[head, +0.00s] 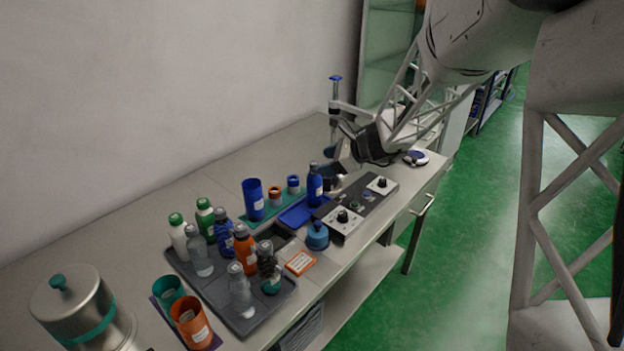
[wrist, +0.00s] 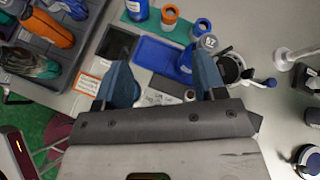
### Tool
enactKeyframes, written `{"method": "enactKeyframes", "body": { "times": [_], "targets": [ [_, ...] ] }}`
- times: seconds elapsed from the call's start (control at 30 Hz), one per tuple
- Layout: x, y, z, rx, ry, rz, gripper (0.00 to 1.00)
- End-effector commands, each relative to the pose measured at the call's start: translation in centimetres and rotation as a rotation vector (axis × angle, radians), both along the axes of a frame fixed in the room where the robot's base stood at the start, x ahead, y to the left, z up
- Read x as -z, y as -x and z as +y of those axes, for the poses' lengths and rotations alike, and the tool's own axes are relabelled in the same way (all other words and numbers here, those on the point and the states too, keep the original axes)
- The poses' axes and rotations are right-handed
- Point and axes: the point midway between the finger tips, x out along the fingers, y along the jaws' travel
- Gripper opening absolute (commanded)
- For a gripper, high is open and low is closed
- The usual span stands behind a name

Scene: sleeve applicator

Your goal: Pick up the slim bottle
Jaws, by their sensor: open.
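A slim blue bottle (head: 315,187) with a grey cap stands upright at the end of a blue tray (head: 294,217). My gripper (head: 341,172) is just right of it in the head view, close to its upper part. In the wrist view my gripper (wrist: 163,80) is open, with its two blue fingers apart and nothing held between them. The blue bottle (wrist: 186,60) shows there beyond the fingertips, near the right finger, which hides part of its lower end. I cannot tell whether finger and bottle touch.
A grey tray (head: 246,328) with several bottles stands to the left. A blue cup (head: 253,199) and two small containers stand on a green mat behind the blue tray. A control box (head: 361,207) with knobs lies at the front, beside a blue round-bodied item (head: 317,236). A clamp stand (head: 335,105) is behind.

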Motion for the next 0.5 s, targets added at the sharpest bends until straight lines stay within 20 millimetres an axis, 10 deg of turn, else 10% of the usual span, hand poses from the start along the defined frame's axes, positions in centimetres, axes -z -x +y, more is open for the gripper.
{"method": "enactKeyframes", "body": {
  "times": [0.5],
  "targets": [
    [5.3,-7.8,-1.3,0.257,-0.222,0.149,0.64]
  ]
}}
